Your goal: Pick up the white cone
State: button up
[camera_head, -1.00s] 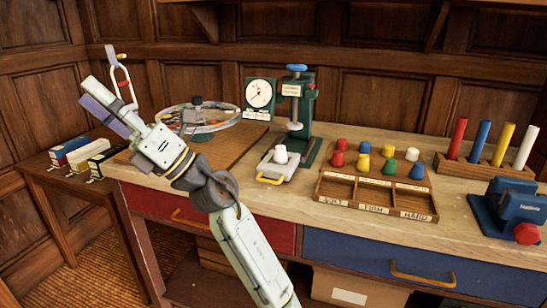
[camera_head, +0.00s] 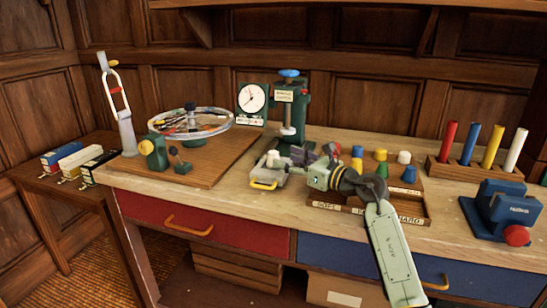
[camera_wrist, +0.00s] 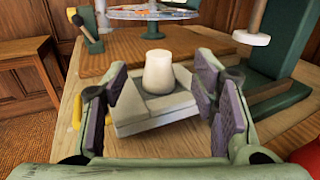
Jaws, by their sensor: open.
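A white cone (camera_wrist: 158,72) stands upright on a light grey block-like holder (camera_wrist: 135,108) in the wrist view. It shows small in the head view (camera_head: 272,157), next to my gripper. My gripper (camera_wrist: 160,105) is open and empty. Its two dark-padded fingers stand on the left and right of the picture, with the cone between and beyond their tips. In the head view my gripper (camera_head: 291,158) reaches in from the right, low over the bench by the holder's yellow handle (camera_head: 264,184). A second white piece (camera_head: 404,157) stands in the wooden rack to the right.
A green press (camera_head: 291,105) with a dial stands just behind the holder. The wooden rack (camera_head: 424,208) with coloured pieces lies partly behind my arm. A round glass-topped device (camera_head: 200,125) is on a board at left. A blue vise (camera_head: 505,210) is at right.

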aim_at(274, 152)
jog(key=p+x, duration=0.1)
jog(key=x, duration=0.1)
jog(key=p+x, duration=0.1)
jog(key=x, duration=0.2)
jog(key=shift+a+r+p, duration=0.1)
jog(key=shift+r+p, duration=0.15)
jog(key=shift+p, duration=0.15)
jog(key=shift+w+a+f, duration=0.15)
jog(key=shift+w+a, duration=0.1)
grip_shut()
dwell(0.4)
